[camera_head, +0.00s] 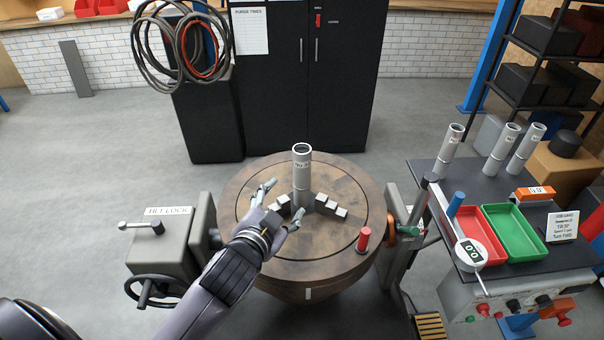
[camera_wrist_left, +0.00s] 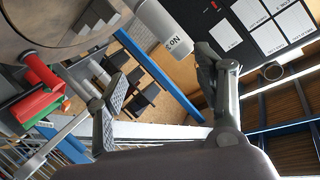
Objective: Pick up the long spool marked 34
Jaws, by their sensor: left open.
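A long grey spool (camera_head: 301,172) stands upright near the middle of the round brown turntable (camera_head: 245,200). Its label is too small to read in the head view. In the left wrist view the spool (camera_wrist_left: 168,24) shows at the top with a label beginning "No 3"; the rest is unclear. My left gripper (camera_head: 283,204) is open and empty, just left of and in front of the spool's lower part. Its fingers (camera_wrist_left: 160,72) are spread apart in the left wrist view, with the spool beyond them. My right gripper is not in view.
Small grey blocks (camera_head: 330,206) flank the spool's base, and a red cylinder (camera_head: 363,238) stands at the turntable's right edge. The side bench holds more grey spools (camera_head: 449,152), a red tray (camera_head: 471,211) and a green tray (camera_head: 512,232). The grey lock housing (camera_head: 160,250) stands left.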

